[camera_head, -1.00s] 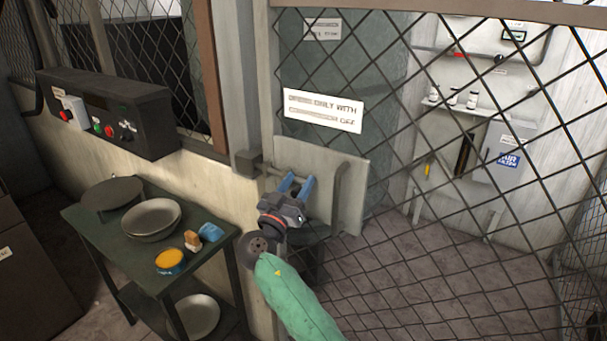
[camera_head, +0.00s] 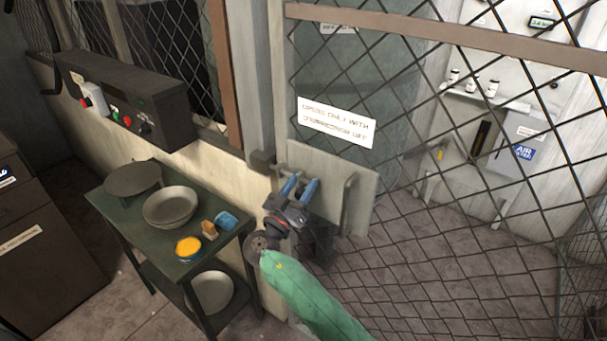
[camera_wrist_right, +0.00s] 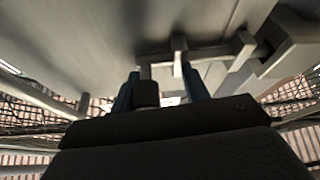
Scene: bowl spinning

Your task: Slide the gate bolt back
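The gate bolt is a thin grey bar (camera_head: 281,169) across a pale plate (camera_head: 359,191) on the mesh gate, near the dark catch (camera_head: 262,161) on the post. My right gripper (camera_head: 302,184) is in front of the plate at the bolt, its two blue fingers apart. In the right wrist view, the fingers (camera_wrist_right: 160,86) are also apart; the bolt bar (camera_wrist_right: 212,54) runs just beyond them and a short stub (camera_wrist_right: 178,57) shows between them. I cannot tell whether a finger touches the bolt. My left gripper is not in view.
A grey U-shaped handle (camera_head: 349,206) stands on the plate right of my gripper. A green table (camera_head: 172,245) with bowls, a sponge and small items is at left. A dark control box (camera_head: 130,105) hangs on the wall. A sign (camera_head: 337,122) is above the plate.

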